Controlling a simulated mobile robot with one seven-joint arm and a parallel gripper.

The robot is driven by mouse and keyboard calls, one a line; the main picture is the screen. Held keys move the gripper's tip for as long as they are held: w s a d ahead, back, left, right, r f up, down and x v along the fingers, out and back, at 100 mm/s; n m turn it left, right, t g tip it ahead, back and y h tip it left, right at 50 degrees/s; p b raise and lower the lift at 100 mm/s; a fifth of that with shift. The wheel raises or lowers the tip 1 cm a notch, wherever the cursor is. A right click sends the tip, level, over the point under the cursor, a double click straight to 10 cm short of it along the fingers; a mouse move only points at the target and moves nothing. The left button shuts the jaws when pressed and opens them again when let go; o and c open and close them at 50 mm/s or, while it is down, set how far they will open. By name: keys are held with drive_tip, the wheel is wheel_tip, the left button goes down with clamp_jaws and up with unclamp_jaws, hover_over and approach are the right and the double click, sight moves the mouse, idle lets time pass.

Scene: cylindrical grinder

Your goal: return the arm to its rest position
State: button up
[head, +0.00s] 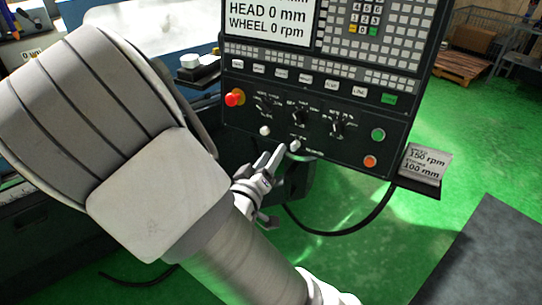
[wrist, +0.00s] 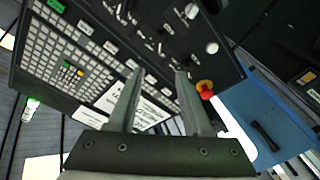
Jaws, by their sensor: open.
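My gripper (head: 277,157) is in front of the lower edge of the machine's control panel (head: 240,80), close to a light-coloured knob there. In the wrist view my gripper (wrist: 155,80) shows two separate fingers with nothing between them. The control panel (wrist: 60,65) fills much of that view behind the fingers. I cannot tell from these views whether a fingertip touches the panel. My arm crosses the left and lower middle of the head view and hides part of the machine.
The panel carries a red stop button (head: 235,97), which also shows in the wrist view (wrist: 205,88), a green button (head: 378,135) and an orange button (head: 370,161). A small label shelf (head: 425,165) juts out at right. A black cable hangs below.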

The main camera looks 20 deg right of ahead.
idle(0.3)
drive_tip(key=w+a+f+m+g+y, duration=0.2)
drive_tip(key=a+f+y, duration=0.1)
drive_tip(key=a+y, duration=0.3)
drive_tip(key=s+a+r+n+g+y, duration=0.1)
drive_tip(key=s+a+r+g+y, duration=0.1)
drive_tip(key=s+a+r+y, duration=0.4)
drive_tip(key=s+d+r+g, duration=0.1)
drive_tip(key=s+d+r, duration=0.2)
drive_tip(key=s, duration=0.5)
drive_tip(key=s+d+r+n+g, duration=0.1)
drive_tip(key=s+d+r+g, duration=0.1)
drive_tip(key=s+d+r, duration=0.2)
drive_tip(key=s, duration=0.3)
drive_tip(key=shift+s+d+g, duration=0.3)
drive_tip(key=shift+s, duration=0.05)
drive_tip(key=shift+d, duration=0.15)
